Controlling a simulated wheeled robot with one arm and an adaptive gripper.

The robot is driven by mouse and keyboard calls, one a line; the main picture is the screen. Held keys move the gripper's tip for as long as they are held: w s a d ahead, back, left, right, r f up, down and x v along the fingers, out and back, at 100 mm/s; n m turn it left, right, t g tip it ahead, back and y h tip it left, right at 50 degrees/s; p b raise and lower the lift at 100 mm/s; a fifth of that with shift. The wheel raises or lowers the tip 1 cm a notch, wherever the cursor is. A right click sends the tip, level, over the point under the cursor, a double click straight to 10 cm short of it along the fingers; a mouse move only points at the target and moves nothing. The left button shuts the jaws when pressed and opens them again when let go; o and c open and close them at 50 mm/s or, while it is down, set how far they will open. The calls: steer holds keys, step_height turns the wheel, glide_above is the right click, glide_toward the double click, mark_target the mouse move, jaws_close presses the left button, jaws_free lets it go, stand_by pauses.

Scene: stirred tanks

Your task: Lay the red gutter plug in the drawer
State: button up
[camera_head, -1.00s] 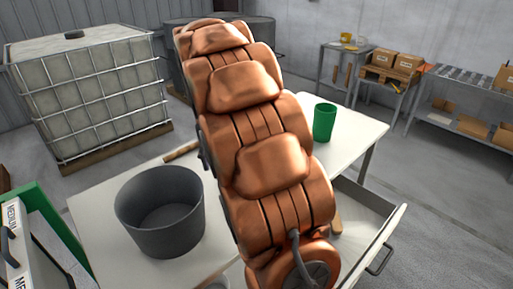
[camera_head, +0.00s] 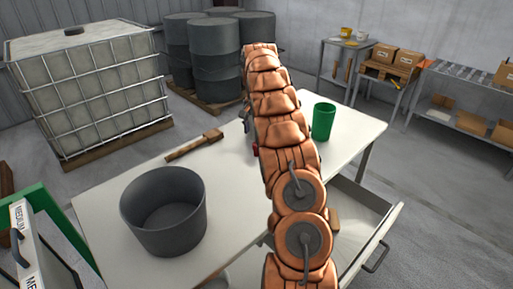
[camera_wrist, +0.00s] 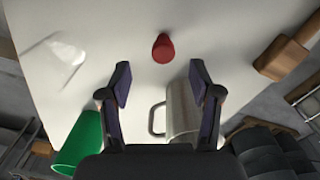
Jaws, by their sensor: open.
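The red gutter plug (camera_wrist: 163,47) lies on the white table top in the wrist view, ahead of my fingertips and roughly centred between them. In the head view only a small red bit (camera_head: 255,151) shows at the left edge of my arm. My gripper (camera_wrist: 160,80) is open and empty above the table; in the head view my arm mostly hides it. The drawer (camera_head: 381,231) is pulled out under the table's right side. A wooden piece (camera_head: 334,219) shows inside it, partly behind my arm.
A metal mug (camera_wrist: 183,108) stands near my right finger. A green cup (camera_head: 323,121), a wooden mallet (camera_head: 195,146) and a grey bucket (camera_head: 163,224) are on the table. A clear vessel (camera_wrist: 55,58) shows in the wrist view. Bare table surrounds the plug.

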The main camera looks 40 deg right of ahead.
mark_target(256, 149)
steer(key=shift+d+f, duration=0.15)
steer(key=shift+d, duration=0.3)
steer(key=shift+d+f, duration=0.2)
steer(key=shift+f, duration=0.1)
step_height(256, 149, down, 2)
steer(key=shift+f+p, duration=0.1)
steer(key=shift+p, duration=0.35)
steer(key=shift+w+f+p, duration=0.25)
steer(key=shift+f+p, duration=0.4)
steer(key=shift+f, duration=0.7)
steer(key=shift+w+f+p, duration=0.2)
steer(key=shift+f+p, duration=0.45)
steer(key=shift+f, duration=0.65)
steer(key=c, duration=1.1)
steer(key=shift+r, duration=0.1)
